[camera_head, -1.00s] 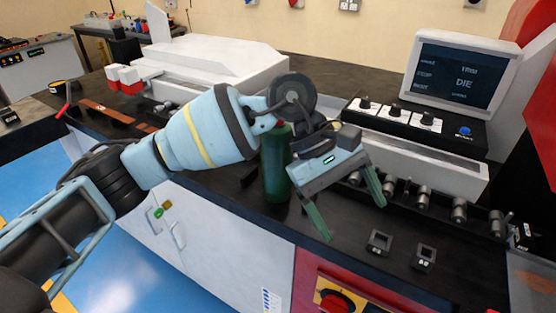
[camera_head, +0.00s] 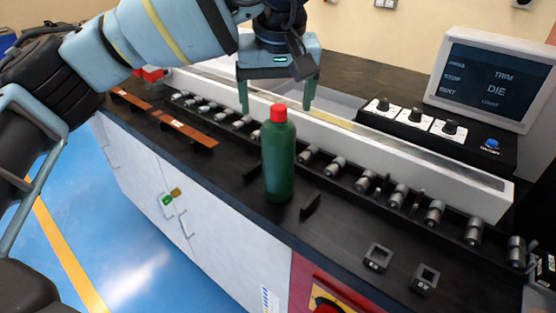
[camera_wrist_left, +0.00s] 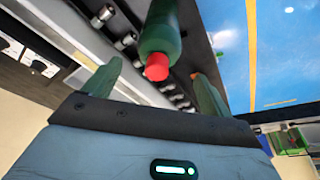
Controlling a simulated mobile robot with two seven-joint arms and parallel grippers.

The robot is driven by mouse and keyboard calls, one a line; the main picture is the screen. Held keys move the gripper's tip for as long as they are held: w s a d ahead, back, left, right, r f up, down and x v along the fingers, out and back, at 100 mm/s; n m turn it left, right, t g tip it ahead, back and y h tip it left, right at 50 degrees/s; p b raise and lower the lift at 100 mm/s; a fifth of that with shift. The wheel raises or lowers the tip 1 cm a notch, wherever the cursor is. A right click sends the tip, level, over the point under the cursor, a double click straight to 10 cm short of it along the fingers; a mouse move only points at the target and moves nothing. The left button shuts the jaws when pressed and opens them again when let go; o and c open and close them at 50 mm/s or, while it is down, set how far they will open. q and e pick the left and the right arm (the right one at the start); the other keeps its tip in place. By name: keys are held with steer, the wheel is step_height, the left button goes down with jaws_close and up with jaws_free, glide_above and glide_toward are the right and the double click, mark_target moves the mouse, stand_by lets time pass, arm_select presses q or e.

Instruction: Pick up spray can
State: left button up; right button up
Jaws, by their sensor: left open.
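The spray can (camera_head: 278,160) is a green cylinder with a red cap, standing upright on the black bench top in the head view. My left gripper (camera_head: 280,108) is open, with its two green fingers pointing down behind and above the can's cap. In the left wrist view the can (camera_wrist_left: 160,35) shows with its red cap toward the gripper, and the open fingers (camera_wrist_left: 160,82) are on either side of the cap, touching nothing that I can make out. My right gripper is not in view.
A row of metal rollers (camera_head: 366,181) runs along the bench behind the can. Small black brackets (camera_head: 310,206) stand close beside it. A control panel with a screen (camera_head: 486,78) is at the right. Copper bars (camera_head: 186,130) lie at the left.

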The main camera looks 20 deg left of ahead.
mark_target(278, 125)
arm_select(q)
steer(key=shift+w+f, duration=0.25)
steer(key=shift+f, duration=0.8)
steer(key=x, duration=0.4)
steer(key=shift+s+d+f+p, duration=0.1)
steer(key=shift+d+f+p, duration=0.05)
steer(key=shift+f+p, duration=0.15)
steer(key=shift+r, duration=0.1)
steer(key=c, duration=1.8)
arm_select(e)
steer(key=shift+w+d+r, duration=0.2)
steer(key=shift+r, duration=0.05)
arm_select(q)
steer(key=shift+r, duration=0.1)
